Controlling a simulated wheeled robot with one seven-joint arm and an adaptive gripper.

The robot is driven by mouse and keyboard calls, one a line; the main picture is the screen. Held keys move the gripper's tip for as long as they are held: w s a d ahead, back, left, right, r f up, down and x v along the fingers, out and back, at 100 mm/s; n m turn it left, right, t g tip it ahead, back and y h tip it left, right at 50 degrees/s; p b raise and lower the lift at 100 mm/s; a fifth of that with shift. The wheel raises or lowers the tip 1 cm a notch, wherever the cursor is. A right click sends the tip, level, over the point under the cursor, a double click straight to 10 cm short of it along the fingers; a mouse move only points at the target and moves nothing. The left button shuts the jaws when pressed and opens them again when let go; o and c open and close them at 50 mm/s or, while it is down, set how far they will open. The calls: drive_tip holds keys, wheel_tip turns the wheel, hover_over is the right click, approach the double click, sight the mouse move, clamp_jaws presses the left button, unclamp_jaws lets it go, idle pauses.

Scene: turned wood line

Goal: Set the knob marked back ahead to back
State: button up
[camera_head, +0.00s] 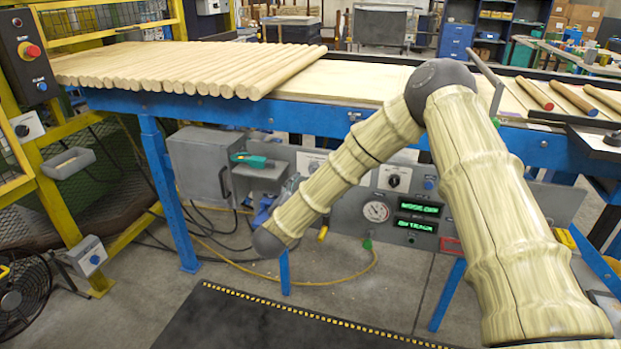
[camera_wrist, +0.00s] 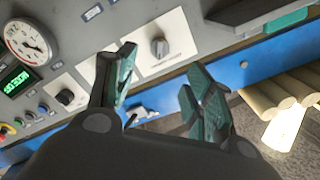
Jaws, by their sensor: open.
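In the wrist view my gripper (camera_wrist: 164,84) is open, with teal fingertips spread and nothing between them. Beyond it, on the grey control panel, a grey knob (camera_wrist: 158,47) sits on a white plate with lettering too small to read. A black knob (camera_wrist: 65,97) on another white plate is to the left, partly beside the left finger. In the head view a black knob (camera_head: 394,181) and a white plate (camera_head: 312,163) show on the panel under the table. I cannot tell which knob is marked back ahead.
A pressure gauge (camera_head: 376,211) and green displays (camera_head: 420,207) sit on the panel. A grey box (camera_head: 200,165) hangs left of it. The blue table edge (camera_head: 300,115) runs above, with wooden rods (camera_head: 190,68) on top. Dark matting (camera_head: 260,325) covers the floor in front.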

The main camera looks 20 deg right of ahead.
drive_tip(key=x, duration=1)
drive_tip(key=c, duration=1)
